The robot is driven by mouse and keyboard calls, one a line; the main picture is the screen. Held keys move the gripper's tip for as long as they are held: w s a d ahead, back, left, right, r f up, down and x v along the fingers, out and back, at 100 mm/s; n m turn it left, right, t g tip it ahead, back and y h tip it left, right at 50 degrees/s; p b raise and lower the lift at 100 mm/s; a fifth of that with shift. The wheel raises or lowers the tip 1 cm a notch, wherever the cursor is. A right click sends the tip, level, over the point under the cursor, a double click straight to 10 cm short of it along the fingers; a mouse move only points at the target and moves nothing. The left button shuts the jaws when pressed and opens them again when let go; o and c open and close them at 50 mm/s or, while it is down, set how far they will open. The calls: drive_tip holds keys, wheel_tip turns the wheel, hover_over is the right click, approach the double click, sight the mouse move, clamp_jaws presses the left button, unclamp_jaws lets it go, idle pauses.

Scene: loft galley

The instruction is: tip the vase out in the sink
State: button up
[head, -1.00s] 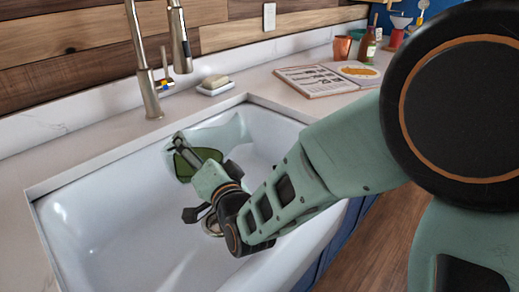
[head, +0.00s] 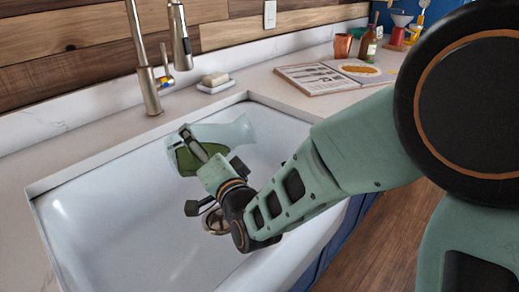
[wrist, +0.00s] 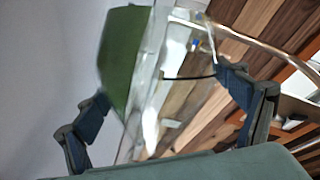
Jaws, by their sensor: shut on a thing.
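The vase (head: 229,131) is pale, clear glass and lies nearly on its side over the sink basin, its flared end to the right. A green mass (head: 188,159) shows at its left end; I cannot tell if it is liquid. My gripper (head: 193,146) is shut on the vase, with a finger across its near side. In the wrist view the vase (wrist: 150,100) runs between the two fingers, with the green part (wrist: 122,55) at upper left. The white sink (head: 105,225) is below; its drain (head: 214,223) is partly hidden by my gripper.
A tall faucet (head: 146,75) and a hanging spray head (head: 181,48) stand behind the basin. A soap dish (head: 216,88) sits on the back rim. An open book (head: 312,79), a copper cup (head: 342,46) and a bottle (head: 368,45) are on the right counter.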

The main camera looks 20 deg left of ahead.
sight(211, 128)
drive_tip(key=shift+w+d+r+m, duration=0.2)
drive_tip(key=shift+r+m, duration=0.05)
drive_tip(key=shift+m, duration=0.05)
drive_tip(key=shift+w+d+r+m, duration=0.1)
drive_tip(key=shift+d+r+m, duration=0.05)
drive_tip(key=shift+r+m, duration=0.35)
drive_tip(key=shift+w+d+r+m, duration=0.1)
drive_tip(key=shift+r+m, duration=0.3)
drive_tip(key=shift+r, duration=0.15)
idle(1.5)
drive_tip(key=shift+w+d+r+m+t+y+p, duration=0.15)
drive_tip(key=shift+w+d+r+m+p, duration=0.1)
drive_tip(key=shift+r+m, duration=0.3)
drive_tip(key=shift+w+d+r+m+t+y+p, duration=0.15)
drive_tip(key=shift+d+r+m, duration=0.1)
drive_tip(key=shift+r+m, duration=0.3)
idle(3.0)
drive_tip(key=f+n, duration=0.1)
drive_tip(key=s+a+f+n+b, duration=0.1)
drive_tip(key=f, duration=0.1)
drive_tip(key=f+n, duration=0.1)
drive_tip(key=shift+s+a+f+n, duration=0.2)
drive_tip(key=shift+a+f+n, duration=0.1)
drive_tip(key=shift+n, duration=0.1)
drive_tip(key=shift+a+n, duration=0.1)
drive_tip(key=shift+n, duration=0.3)
drive_tip(key=shift+s, duration=0.1)
